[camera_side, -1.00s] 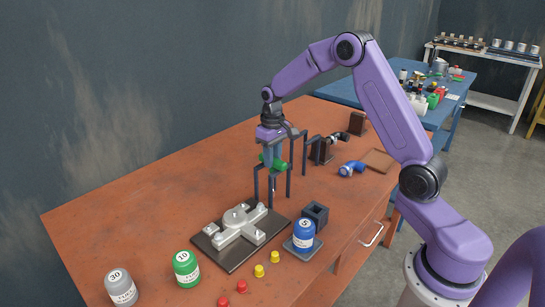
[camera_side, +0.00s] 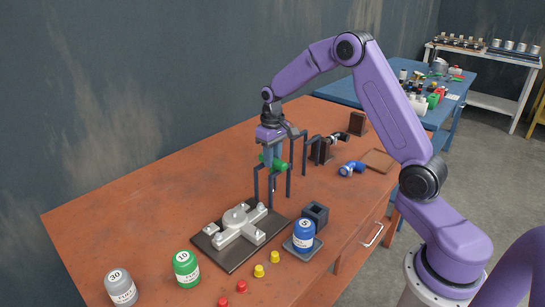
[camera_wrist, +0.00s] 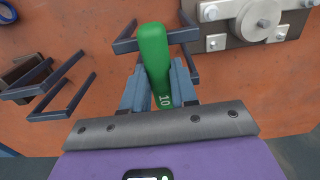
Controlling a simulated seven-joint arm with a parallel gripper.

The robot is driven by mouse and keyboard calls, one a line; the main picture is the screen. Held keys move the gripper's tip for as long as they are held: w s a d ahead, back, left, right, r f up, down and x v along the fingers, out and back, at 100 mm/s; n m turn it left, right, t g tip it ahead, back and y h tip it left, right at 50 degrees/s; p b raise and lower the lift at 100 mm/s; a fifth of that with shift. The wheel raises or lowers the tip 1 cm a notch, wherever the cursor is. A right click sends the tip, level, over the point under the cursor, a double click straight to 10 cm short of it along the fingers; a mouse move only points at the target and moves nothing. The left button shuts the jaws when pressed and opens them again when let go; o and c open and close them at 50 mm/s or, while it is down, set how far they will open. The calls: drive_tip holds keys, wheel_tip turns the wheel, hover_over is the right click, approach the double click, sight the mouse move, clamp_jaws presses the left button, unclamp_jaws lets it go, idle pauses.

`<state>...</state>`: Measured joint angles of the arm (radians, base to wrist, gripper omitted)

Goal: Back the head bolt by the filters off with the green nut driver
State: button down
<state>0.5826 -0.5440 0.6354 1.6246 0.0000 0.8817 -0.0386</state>
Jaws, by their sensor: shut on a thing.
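My gripper (camera_side: 273,158) is shut on the green nut driver (camera_side: 281,165), which lies across between the jaws. In the wrist view the green handle (camera_wrist: 154,55), marked 10, shows between the fingers. Its shank and socket are not clearly seen. Dark blue bent-bar stands (camera_side: 290,180) rise close beside the handle, and one bar (camera_wrist: 186,36) shows by it in the wrist view. The grey cross-shaped head (camera_side: 240,226) sits on a dark plate (camera_side: 215,254) in front, with several bolts (camera_wrist: 211,12) on its arms. Which bolt is meant, I cannot tell.
Canisters marked 30 (camera_side: 121,288), 10 (camera_side: 186,268) and 5 (camera_side: 303,235) stand along the front. An open dark box (camera_side: 315,214) is right of the plate. The bench's left part is clear.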

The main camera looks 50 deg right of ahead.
idle(0.5)
wheel_tip(320, 180, up, 16)
idle(1.5)
idle(0.8)
